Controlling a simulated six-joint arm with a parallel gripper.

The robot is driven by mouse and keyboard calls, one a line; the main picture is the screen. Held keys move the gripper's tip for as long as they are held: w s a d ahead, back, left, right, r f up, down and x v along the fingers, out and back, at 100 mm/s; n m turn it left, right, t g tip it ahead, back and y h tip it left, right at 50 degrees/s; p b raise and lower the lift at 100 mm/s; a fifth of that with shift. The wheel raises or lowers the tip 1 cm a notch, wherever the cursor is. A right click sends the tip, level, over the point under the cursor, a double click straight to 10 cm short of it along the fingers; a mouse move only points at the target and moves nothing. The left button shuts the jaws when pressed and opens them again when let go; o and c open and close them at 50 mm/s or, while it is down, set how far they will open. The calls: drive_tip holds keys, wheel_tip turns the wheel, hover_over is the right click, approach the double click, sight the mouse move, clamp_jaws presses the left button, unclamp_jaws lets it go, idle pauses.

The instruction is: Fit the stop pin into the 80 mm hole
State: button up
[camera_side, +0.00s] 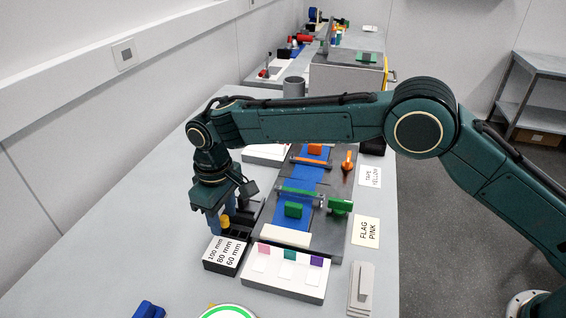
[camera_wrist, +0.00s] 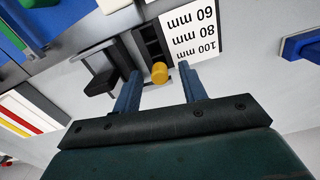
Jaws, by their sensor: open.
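The stop pin appears to be the yellow round-topped piece (camera_wrist: 160,72), which also shows low beside my fingers in the side view (camera_side: 225,221). My gripper (camera_wrist: 161,76) points down with its blue fingers open, one on each side of the yellow piece; gaps show between it and the fingers. A black block with dark square openings (camera_wrist: 150,38) lies just beyond it, beside a white label (camera_wrist: 195,35) reading 60, 80 and 100 mm. The label also shows in the side view (camera_side: 226,252). The yellow piece is at the 100 mm end; its lower part is hidden.
A white tray with pink, green and purple tabs (camera_side: 285,275) stands right of the label. A grey fixture with a blue strip (camera_side: 305,195) and green and orange parts lies behind. A blue part (camera_side: 149,310) lies at the front. The bench left of my gripper is clear.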

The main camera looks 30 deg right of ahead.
drive_tip(key=shift+f, duration=0.65)
clamp_jaws()
